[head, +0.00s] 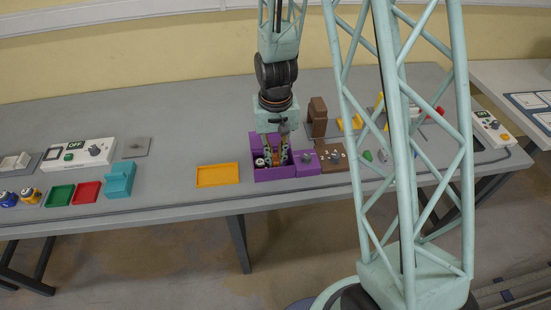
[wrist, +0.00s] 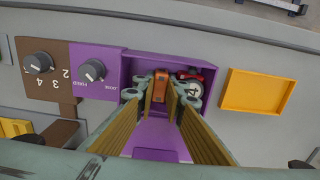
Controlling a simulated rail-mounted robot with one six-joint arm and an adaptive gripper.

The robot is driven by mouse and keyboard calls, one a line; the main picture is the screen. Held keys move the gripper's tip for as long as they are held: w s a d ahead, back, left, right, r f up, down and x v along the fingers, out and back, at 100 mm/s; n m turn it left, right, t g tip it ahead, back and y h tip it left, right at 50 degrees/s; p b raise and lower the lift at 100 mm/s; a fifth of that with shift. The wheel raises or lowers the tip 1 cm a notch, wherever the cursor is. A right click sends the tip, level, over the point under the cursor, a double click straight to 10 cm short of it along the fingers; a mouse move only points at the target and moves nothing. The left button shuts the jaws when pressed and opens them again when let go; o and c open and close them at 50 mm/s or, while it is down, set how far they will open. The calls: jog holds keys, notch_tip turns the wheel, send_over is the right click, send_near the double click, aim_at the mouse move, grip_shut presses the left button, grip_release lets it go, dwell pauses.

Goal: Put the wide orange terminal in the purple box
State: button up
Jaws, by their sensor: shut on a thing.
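The purple box (head: 262,176) stands near the front edge of the table, and its open interior faces up. In the wrist view the purple box (wrist: 205,61) lies around my fingertips. My gripper (head: 275,160) points down into the box; in the wrist view its fingers (wrist: 162,92) are shut on the orange terminal (wrist: 160,83). The terminal is between the fingertips, within the box's outline. I cannot tell whether it touches the box floor. In the head view the fingers and box wall mostly hide it.
A round white piece marked 4 (wrist: 190,88) and a red piece (wrist: 207,74) are in the box beside my fingers. A yellow-orange tray (head: 217,175) lies left of the box. A purple knob panel (head: 306,163) and a brown one (head: 333,158) adjoin it on the right.

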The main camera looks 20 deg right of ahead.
aim_at(276, 158)
jog(key=shift+f, duration=0.2)
jog(key=o, duration=0.5)
jog(key=shift+r, duration=0.15)
jog(key=shift+r+p, duration=0.55)
jog(key=shift+r, duration=0.3)
jog(key=shift+r+p, duration=0.75)
jog(key=shift+r, duration=4.85)
